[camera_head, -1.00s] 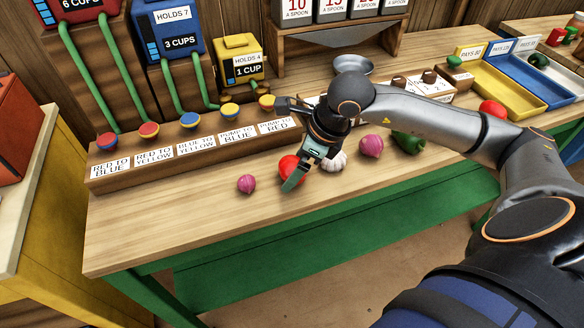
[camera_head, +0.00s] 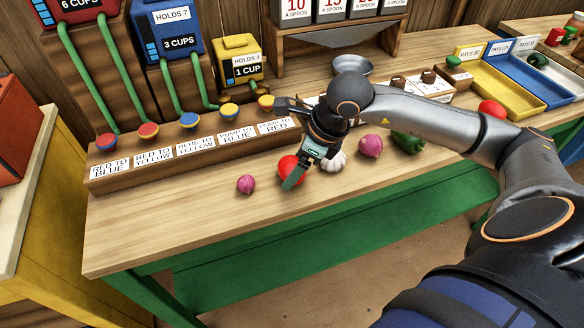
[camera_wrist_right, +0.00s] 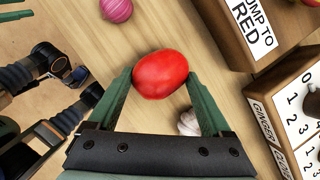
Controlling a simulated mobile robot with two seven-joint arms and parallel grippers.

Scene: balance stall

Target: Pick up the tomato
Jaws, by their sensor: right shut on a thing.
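The red tomato (camera_head: 287,166) is at the front part of the wooden stall table, between a small pink onion and a garlic bulb. My right gripper (camera_head: 294,172) comes down over it from above. In the right wrist view the tomato (camera_wrist_right: 160,74) sits between the green fingertips of my right gripper (camera_wrist_right: 160,80), which are shut on it from both sides. In the head view one green finger hides part of the tomato. I cannot see any clear gap between it and the table.
The small pink onion (camera_head: 246,184) lies left of the tomato. The garlic bulb (camera_head: 335,162), a larger pink onion (camera_head: 371,146) and a green pepper (camera_head: 408,142) lie to the right. A labelled button block (camera_head: 180,165) stands behind. The table's front left is clear.

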